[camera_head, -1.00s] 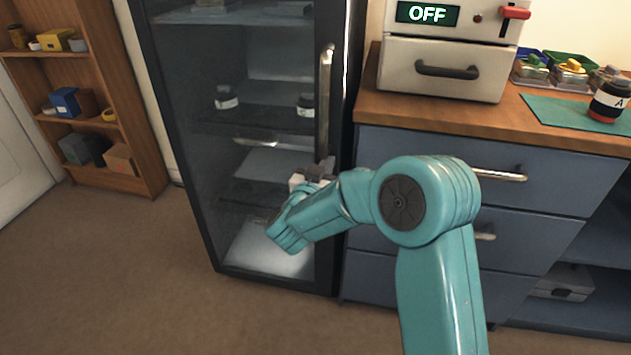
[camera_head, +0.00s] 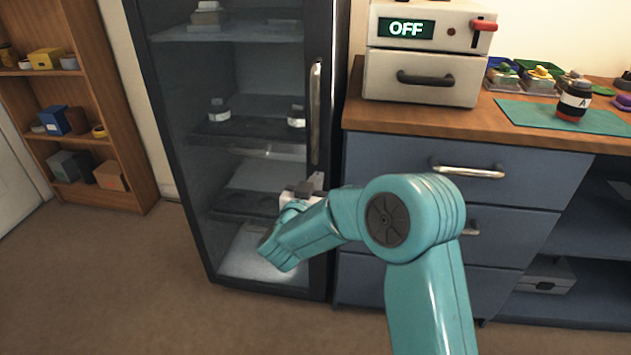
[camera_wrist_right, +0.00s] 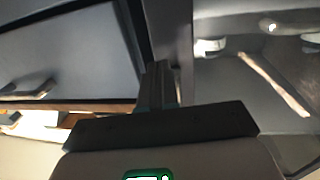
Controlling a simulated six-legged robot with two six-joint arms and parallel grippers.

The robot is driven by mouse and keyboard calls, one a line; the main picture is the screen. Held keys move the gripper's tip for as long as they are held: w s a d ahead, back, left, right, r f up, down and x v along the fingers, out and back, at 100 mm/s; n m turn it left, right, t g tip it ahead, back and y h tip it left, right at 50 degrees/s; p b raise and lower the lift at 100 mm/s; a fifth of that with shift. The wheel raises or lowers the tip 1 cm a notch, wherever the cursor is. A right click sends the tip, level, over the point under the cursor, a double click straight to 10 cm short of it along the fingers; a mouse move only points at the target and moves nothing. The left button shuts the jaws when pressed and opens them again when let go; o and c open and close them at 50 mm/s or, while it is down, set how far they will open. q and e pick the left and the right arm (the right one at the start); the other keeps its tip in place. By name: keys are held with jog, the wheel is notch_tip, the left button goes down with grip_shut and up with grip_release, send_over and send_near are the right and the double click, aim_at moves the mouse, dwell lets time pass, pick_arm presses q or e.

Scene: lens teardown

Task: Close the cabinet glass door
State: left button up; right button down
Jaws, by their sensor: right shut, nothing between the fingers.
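The tall dark cabinet has a glass door (camera_head: 262,178) with a dark frame and a vertical metal handle (camera_head: 315,110) on its right side. The door looks flush or nearly flush with the cabinet; I cannot tell whether a small gap is left. My right gripper (camera_head: 316,184) is shut and empty, just below the handle and in front of the door's right edge. I cannot tell whether it touches the door. Its fingers show in the right wrist view (camera_wrist_right: 158,85), close to a dark upright edge. My left gripper is out of view.
A wooden counter (camera_head: 420,122) with blue drawers (camera_head: 450,175) stands right of the cabinet. A wooden shelf (camera_head: 100,150) stands at left. The floor in front is clear.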

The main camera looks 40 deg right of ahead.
jog(key=s+d+p+v, duration=0.1)
jog(key=p+v, duration=0.1)
jog(key=v, duration=0.6)
jog(key=s+a+f+n+y, duration=0.1)
jog(key=a+f+n+y, duration=0.15)
jog(key=f, duration=0.55)
jog(key=s+a+f+n+y, duration=0.2)
jog(key=a+f+y, duration=0.15)
jog(key=f, duration=0.55)
jog(key=s+a+f+n+y, duration=0.1)
jog(key=a+f+n+y, duration=0.2)
jog(key=f, duration=0.5)
jog(key=s+a+f+n+g+y, duration=0.1)
jog(key=s+a+f+g+y, duration=0.4)
jog(key=s+a+f+y, duration=0.35)
jog(key=s+a+g+y, duration=0.2)
jog(key=s+a+g, duration=0.2)
jog(key=s+a, duration=0.4)
notch_tip(320, 180, up, 28)
jog(key=s+d+p, duration=0.1)
jog(key=p, duration=2.7)
jog(key=shift+s+n+p, duration=0.15)
jog(key=shift+n+p, duration=0.15)
jog(key=shift+n, duration=0.15)
